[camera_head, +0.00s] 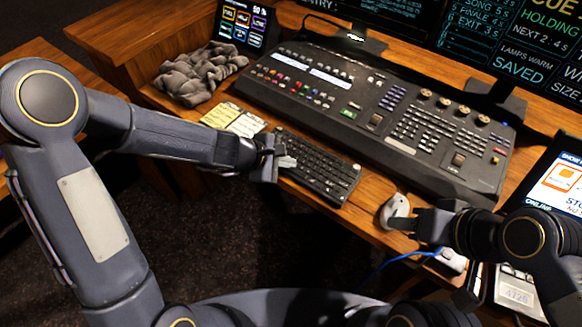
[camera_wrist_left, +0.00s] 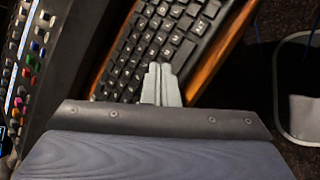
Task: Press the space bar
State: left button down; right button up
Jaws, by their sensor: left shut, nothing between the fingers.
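The black keyboard (camera_head: 328,172) lies at the front edge of the wooden desk, below the mixing console. My left gripper (camera_head: 287,162) is shut and empty at the keyboard's left end in the head view. In the left wrist view, its pale closed fingertips (camera_wrist_left: 161,72) overlap the front rows of the keyboard (camera_wrist_left: 150,40), near the desk edge. I cannot tell whether they touch a key. The space bar is not clearly distinguishable; the fingers may cover part of it. My right gripper (camera_head: 408,223) is beside the grey mouse, and its finger gap is unclear.
The mouse (camera_head: 395,209) sits right of the keyboard. The large console (camera_head: 400,125) stands behind it. Yellow and white notes (camera_head: 232,119) and a crumpled grey cloth (camera_head: 199,74) lie to the left. A bin (camera_wrist_left: 283,95) stands below the desk edge.

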pick_arm(q)
jog(key=shift+f, duration=0.25)
jog(key=shift+r, duration=0.15)
dwell(0.3)
jog(key=shift+r+p, duration=0.45)
jog(key=shift+r, duration=0.15)
jog(key=shift+r, duration=0.1)
notch_tip(320, 180, up, 5)
jog(key=p, duration=0.4)
jog(key=shift+p, duration=0.35)
